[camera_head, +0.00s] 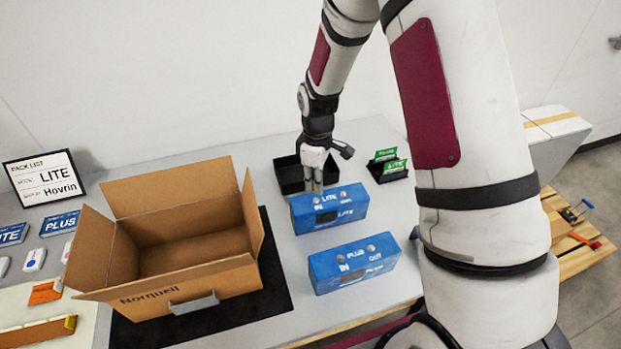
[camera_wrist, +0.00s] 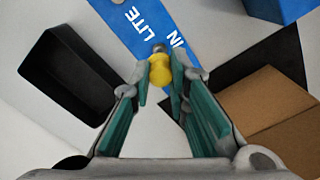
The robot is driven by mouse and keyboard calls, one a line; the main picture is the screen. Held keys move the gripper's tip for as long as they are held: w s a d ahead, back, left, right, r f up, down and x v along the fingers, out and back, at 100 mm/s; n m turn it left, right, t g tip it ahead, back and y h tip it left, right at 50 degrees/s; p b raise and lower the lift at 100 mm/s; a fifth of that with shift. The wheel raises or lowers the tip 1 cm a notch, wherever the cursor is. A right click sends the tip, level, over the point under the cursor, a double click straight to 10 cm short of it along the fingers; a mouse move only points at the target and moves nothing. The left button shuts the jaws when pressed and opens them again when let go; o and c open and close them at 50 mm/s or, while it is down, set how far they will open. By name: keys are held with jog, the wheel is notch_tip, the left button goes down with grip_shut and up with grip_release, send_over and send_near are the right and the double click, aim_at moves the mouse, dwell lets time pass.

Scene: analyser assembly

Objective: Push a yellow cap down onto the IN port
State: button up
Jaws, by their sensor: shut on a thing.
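My gripper (camera_head: 316,186) points down over the left end of the blue LITE analyser (camera_head: 345,212), by its IN label. In the wrist view, my gripper (camera_wrist: 161,75) is shut on a yellow cap (camera_wrist: 160,71), held between the green-lined fingertips. A grey, round IN port (camera_wrist: 159,48) shows just beyond the cap, by the IN lettering on the LITE analyser (camera_wrist: 140,14). Whether cap and port touch I cannot tell.
A blue PLUS analyser (camera_head: 352,264) stands in front of the LITE one. An open cardboard box (camera_head: 190,280) sits on a black mat (camera_head: 276,285) to the left. A black tray (camera_head: 287,176) lies behind the gripper. A black holder with green LITE cards (camera_head: 393,167) stands right.

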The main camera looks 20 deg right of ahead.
aim_at(316, 200)
jog(key=shift+f+b, duration=0.6)
jog(key=shift+f, duration=1.7)
jog(key=shift+f, duration=0.3)
jog(key=o, duration=0.7)
jog(key=shift+o, duration=0.2)
jog(key=shift+r+p, duration=0.95)
jog(key=shift+r, duration=2.6)
